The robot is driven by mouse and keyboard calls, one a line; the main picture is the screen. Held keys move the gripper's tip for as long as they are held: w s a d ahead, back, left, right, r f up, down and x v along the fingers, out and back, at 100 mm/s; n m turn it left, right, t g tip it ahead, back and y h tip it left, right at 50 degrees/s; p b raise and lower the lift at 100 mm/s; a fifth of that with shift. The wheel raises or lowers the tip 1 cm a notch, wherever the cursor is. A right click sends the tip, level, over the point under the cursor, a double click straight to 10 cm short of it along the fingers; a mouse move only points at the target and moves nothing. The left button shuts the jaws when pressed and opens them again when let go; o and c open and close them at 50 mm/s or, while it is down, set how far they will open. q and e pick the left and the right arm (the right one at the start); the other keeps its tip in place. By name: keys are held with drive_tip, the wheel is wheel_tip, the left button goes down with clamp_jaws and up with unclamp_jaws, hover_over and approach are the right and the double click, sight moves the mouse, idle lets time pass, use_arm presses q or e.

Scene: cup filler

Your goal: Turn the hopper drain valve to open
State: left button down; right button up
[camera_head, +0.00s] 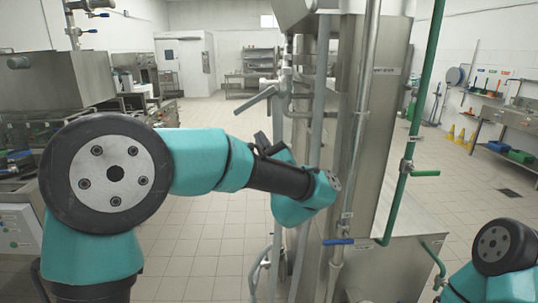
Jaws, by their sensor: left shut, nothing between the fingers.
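A grey lever handle (256,101) sticks out to the lower left from a valve on the upright pipes beside the tall steel machine (383,90). A blue lever (338,241) lies level low on the machine's front, and a green lever (426,173) points right on the green pipe. The labels are too small to read, so I cannot tell which is the hopper drain valve. My left gripper (262,143) is small, dark and partly hidden by my own arm. It is shut and empty, below the grey lever and apart from it. My right gripper is out of view.
Upright pipes (322,90) stand close right of my left gripper. The green pipe (405,150) runs down the machine's right side. A steel counter with equipment (60,85) stands at the left. The tiled floor (215,118) between is clear.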

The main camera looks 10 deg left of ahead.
sight(254, 101)
use_arm(q)
drive_tip(key=a+r, duration=0.2)
drive_tip(key=r, duration=0.1)
drive_tip(key=a+r, duration=0.1)
drive_tip(key=shift+w+a+r, duration=0.1)
drive_tip(key=shift+w+r, duration=0.25)
drive_tip(key=shift+m+t+h, duration=0.5)
drive_tip(key=shift+m, duration=0.1)
